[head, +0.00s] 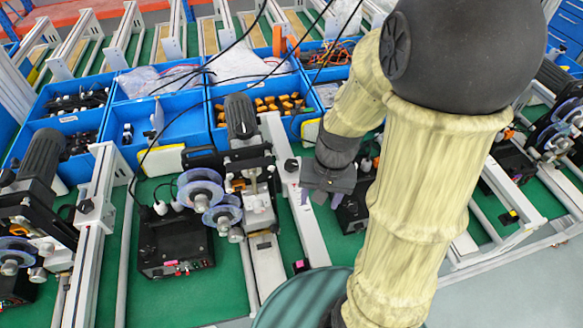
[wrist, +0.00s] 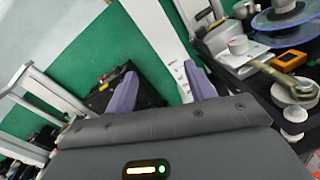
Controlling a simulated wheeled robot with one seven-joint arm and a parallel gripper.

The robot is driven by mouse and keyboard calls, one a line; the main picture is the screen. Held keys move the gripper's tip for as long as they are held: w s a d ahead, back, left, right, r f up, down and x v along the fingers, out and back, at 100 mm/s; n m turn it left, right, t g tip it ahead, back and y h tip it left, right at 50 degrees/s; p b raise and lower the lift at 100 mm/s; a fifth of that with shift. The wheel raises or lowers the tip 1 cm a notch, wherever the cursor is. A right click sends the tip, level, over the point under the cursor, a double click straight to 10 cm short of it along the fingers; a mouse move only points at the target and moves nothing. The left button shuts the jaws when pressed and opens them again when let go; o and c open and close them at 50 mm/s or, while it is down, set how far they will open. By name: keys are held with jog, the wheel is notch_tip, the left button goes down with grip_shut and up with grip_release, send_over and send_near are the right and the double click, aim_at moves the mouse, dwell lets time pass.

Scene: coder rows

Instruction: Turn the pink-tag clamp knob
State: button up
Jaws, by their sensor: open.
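A small pink tag (head: 300,266) shows at the lower end of a white rail (head: 306,214) in the middle of the head view. A black clamp knob (head: 292,165) sits higher on this rail; I cannot tell if the tag belongs to it. Another pink tag (head: 171,265) is on the front of a black control box (head: 176,246). My gripper (head: 320,199) is open and empty, above and right of the rail. In the wrist view its purple-grey fingers (wrist: 160,82) are apart, with the white rail (wrist: 158,35) passing behind. No pink tag is clear there.
A coder machine with clear reels (head: 201,188) stands left of the rail. Blue bins (head: 172,130) with parts lie behind, with black cables hanging across. Another black clamp knob (head: 86,206) is on the left rail. My arm hides much of the right side. Bare green mat (head: 215,285) shows in front.

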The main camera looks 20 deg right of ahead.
notch_tip(320, 180, down, 6)
jog(key=d+m+g+y+b, duration=0.2)
jog(key=m+y, duration=0.3)
jog(key=m, duration=0.1)
jog(key=m+t+y+b, duration=0.5)
jog(key=m+t+y, duration=0.5)
jog(key=m, duration=0.3)
send_near(298, 166)
jog(key=v, duration=0.5)
jog(key=shift+w+d+f, duration=0.1)
jog(key=shift+d+f, duration=0.05)
jog(key=shift+d, duration=0.3)
jog(key=shift+a, duration=0.1)
jog(key=p+x, duration=0.3)
jog(key=x, duration=1.4)
jog(key=shift+a, duration=0.2)
jog(key=shift+f, duration=0.1)
